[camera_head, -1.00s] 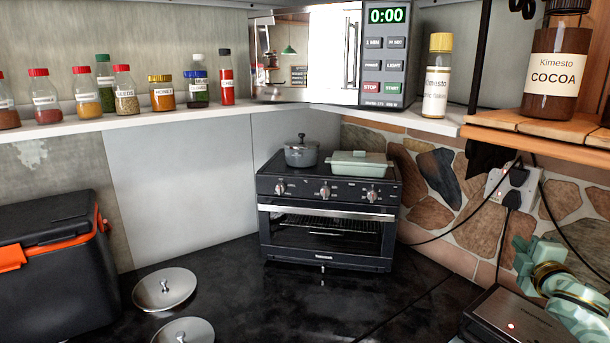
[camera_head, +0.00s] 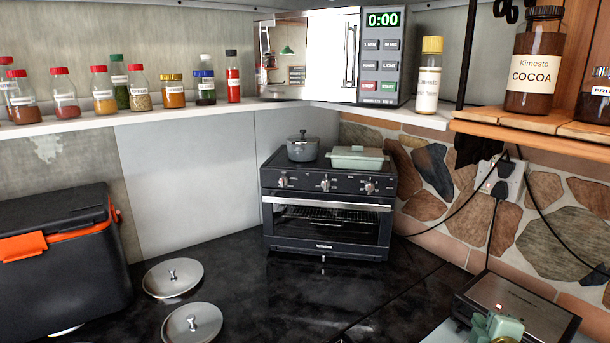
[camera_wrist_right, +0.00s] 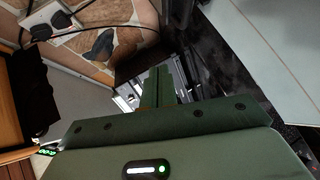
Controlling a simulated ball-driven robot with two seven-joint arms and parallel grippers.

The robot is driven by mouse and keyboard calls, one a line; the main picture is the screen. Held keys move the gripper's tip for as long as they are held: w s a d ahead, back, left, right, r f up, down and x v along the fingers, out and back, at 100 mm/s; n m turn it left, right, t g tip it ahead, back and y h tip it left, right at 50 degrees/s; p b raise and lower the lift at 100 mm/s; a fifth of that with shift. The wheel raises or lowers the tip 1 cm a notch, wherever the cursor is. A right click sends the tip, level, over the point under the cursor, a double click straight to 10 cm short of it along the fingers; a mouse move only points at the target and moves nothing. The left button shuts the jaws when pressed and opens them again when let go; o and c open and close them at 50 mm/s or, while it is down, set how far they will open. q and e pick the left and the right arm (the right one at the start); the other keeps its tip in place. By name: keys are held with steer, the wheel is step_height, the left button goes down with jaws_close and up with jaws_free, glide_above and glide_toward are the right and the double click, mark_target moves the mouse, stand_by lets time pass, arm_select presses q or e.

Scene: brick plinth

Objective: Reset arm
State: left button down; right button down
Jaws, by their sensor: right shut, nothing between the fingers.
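My right gripper (camera_head: 499,327) shows only in part at the bottom right of the head view, low in front of a dark flat appliance. In the right wrist view my right gripper (camera_wrist_right: 157,88) has its green fingers together, with nothing between them. Past the fingertips is a dark and silvery object, too cropped to make out. My left gripper does not show in the head view.
A toaster oven (camera_head: 327,208) with a pot (camera_head: 303,150) and a pale green dish (camera_head: 357,158) stands on the dark counter. Two lids (camera_head: 172,278) lie left of it. The dark appliance (camera_head: 517,306) is at the lower right. A black cooler (camera_head: 55,262) stands left.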

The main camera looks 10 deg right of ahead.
steer(key=s+a+f+m+g, duration=0.35)
steer(key=s+a, duration=0.25)
steer(key=s, duration=0.5)
steer(key=s+a+f+m+g, duration=0.2)
steer(key=s+a+f+g, duration=0.15)
steer(key=s+a, duration=0.5)
steer(key=s+a+f+g+y+b, duration=0.1)
steer(key=s+f, duration=0.2)
steer(key=f, duration=0.8)
steer(key=s+a+f+g+y+b, duration=0.1)
steer(key=s+f, duration=0.2)
steer(key=f, duration=0.8)
steer(key=s+a+f+g+y+b, duration=0.1)
steer(key=s+f, duration=0.2)
steer(key=f, duration=0.8)
steer(key=s+f+m+g, duration=0.1)
steer(key=s+f, duration=0.5)
steer(key=s, duration=0.3)
steer(key=s+f+m+g+y+b, duration=0.1)
steer(key=s+f+m, duration=0.1)
steer(key=s+f, duration=0.5)
steer(key=shift+s+d, duration=0.2)
steer(key=shift+s, duration=0.65)
steer(key=shift+s+f+g, duration=0.1)
steer(key=shift+g, duration=0.2)
